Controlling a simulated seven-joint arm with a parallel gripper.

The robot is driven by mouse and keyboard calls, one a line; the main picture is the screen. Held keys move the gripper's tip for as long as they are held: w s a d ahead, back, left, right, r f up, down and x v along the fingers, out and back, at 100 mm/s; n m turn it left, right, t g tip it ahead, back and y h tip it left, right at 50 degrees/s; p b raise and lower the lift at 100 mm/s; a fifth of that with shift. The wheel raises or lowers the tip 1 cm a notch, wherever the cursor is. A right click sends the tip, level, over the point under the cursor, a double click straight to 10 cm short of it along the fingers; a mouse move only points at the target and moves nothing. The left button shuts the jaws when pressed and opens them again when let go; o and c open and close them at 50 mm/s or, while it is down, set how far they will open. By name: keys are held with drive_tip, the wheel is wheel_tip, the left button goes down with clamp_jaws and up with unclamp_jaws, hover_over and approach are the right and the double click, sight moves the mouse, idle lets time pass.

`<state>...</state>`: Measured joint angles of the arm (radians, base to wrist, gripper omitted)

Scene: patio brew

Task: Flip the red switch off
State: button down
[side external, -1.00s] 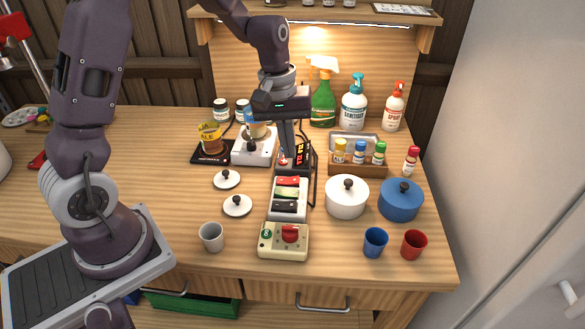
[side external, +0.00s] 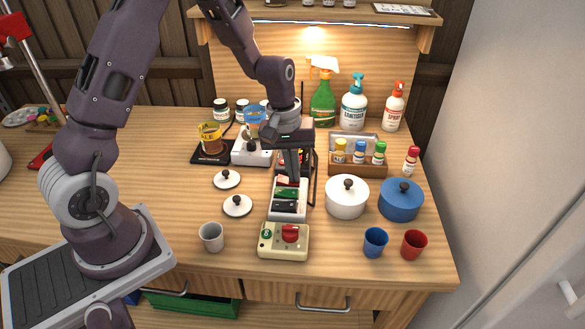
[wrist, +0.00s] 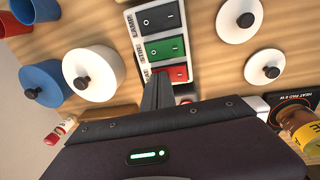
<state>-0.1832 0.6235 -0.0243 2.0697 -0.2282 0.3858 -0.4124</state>
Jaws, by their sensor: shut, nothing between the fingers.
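The red switch (wrist: 179,74) is a rocker on a pale three-switch panel (side external: 273,213). The wrist view shows it at the panel's near end, partly covered by my fingers. A green rocker (wrist: 164,49) sits in the middle and a black rocker (wrist: 159,17) at the far end. My gripper (wrist: 159,72) is shut and empty, with its tips over the left part of the red switch. In the side view my gripper (side external: 291,178) points down at the panel's back end and hides much of the red switch. I cannot tell whether the tips touch it.
A beige box with a red knob (side external: 290,233) stands in front of the panel. A white pot (side external: 346,202) and a blue pot (side external: 401,204) are to the right. Two white lids (side external: 237,206) lie to the left. A spice rack (side external: 350,168) stands behind the pots.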

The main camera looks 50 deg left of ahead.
drive_tip(key=shift+s+a+r, duration=0.15)
drive_tip(key=shift+s+a, duration=0.4)
wheel_tip(320, 180, up, 14)
drive_tip(key=w+d, duration=0.1)
drive_tip(key=shift+w, duration=0.15)
idle(0.3)
drive_tip(key=shift+d, duration=0.1)
drive_tip(key=s+d+r+m+t, duration=0.2)
drive_tip(key=s+d+r+m, duration=0.15)
drive_tip(key=s+r, duration=0.45)
drive_tip(key=s+m+t+y, duration=0.1)
drive_tip(key=s+m, duration=0.4)
drive_tip(key=s, duration=1)
drive_tip(key=shift+s+d+f+t, duration=0.2)
drive_tip(key=shift+s+f+t, duration=0.1)
drive_tip(key=shift+t, duration=0.5)
